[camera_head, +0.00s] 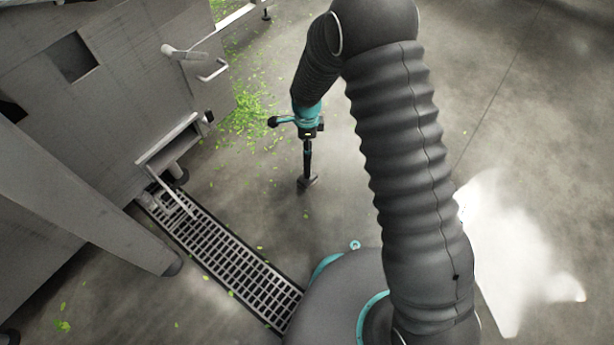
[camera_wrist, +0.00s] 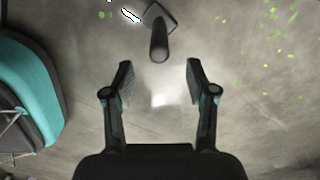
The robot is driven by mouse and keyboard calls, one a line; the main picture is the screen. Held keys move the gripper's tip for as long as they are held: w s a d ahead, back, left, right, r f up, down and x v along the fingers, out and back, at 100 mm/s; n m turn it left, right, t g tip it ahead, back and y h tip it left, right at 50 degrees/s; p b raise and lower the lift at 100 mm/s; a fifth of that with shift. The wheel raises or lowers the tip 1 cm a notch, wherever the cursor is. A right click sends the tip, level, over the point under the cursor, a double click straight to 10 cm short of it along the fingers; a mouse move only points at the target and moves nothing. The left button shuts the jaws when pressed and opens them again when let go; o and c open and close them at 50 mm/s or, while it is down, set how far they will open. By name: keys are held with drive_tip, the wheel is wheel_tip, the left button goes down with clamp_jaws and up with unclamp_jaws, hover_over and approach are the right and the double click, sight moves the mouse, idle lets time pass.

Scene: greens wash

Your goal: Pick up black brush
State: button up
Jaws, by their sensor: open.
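The black brush (camera_head: 307,163) stands on the concrete floor below my gripper (camera_head: 307,132) in the head view, its handle pointing up and its dark head at the floor. In the wrist view the brush (camera_wrist: 159,42) shows its handle end toward the camera, with the flat head behind it. My gripper (camera_wrist: 159,80) is open there, with its two fingers apart and nothing between them. The handle lies just beyond the fingertips, about centred between them. In the head view the fingers are too small to make out clearly.
A drain grate (camera_head: 225,253) runs along the floor at lower left. Grey metal equipment (camera_head: 110,90) stands at the left. Green leaf scraps (camera_head: 248,110) litter the floor near it. A small pale, outlined item (camera_wrist: 131,16) lies by the brush head. Floor around the brush is mostly clear.

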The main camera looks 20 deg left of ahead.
sight(307, 161)
drive_tip(key=shift+d+f+b, duration=0.1)
drive_tip(key=shift+f+b, duration=0.35)
drive_tip(key=shift+f, duration=3.9)
clamp_jaws()
